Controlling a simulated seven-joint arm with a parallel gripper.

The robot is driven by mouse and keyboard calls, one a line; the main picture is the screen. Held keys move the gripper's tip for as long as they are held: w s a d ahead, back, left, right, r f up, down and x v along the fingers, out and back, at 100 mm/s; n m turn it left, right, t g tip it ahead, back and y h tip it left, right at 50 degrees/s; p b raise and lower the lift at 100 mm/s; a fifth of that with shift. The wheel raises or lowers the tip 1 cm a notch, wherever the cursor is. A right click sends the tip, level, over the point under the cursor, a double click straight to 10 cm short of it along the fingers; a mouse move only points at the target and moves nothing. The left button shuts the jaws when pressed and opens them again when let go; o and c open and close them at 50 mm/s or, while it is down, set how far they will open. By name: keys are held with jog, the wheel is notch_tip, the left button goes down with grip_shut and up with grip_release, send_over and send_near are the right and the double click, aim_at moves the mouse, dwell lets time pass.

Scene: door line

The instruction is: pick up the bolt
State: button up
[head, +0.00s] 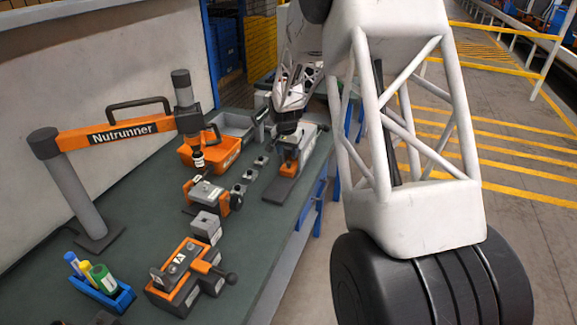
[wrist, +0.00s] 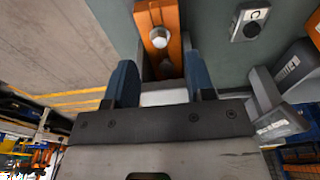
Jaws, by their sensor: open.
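A round, silver-white piece that looks like the bolt's head (wrist: 159,38) sits on an orange fixture (wrist: 172,18) in the wrist view. The fixture also shows in the head view (head: 290,142), at the right edge of the bench, where I cannot make out the bolt. My gripper (wrist: 160,68) is open, its two dark blue fingers apart and pointing toward the fixture. The silver piece lies beyond the fingertips, in line with the gap between them. Nothing is visibly held. In the head view my gripper (head: 286,122) is over the fixture, and its fingers are hard to make out.
The dark green bench (head: 130,205) carries another orange fixture (head: 187,275), a grey block (head: 206,226) and a row of small dark blocks (head: 250,174). An orange bin (head: 212,152) and the Nutrunner arm (head: 115,133) stand further left. A blue marker holder (head: 103,290) is at the front left.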

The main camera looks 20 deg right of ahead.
aim_at(288, 162)
jog(key=shift+f, duration=0.2)
jog(key=shift+w+d+f, duration=0.1)
jog(key=shift+f, duration=1.15)
jog(key=shift+w+d+f, duration=0.1)
jog(key=shift+f, duration=1.15)
jog(key=shift+c, duration=0.2)
jog(key=c, duration=0.8)
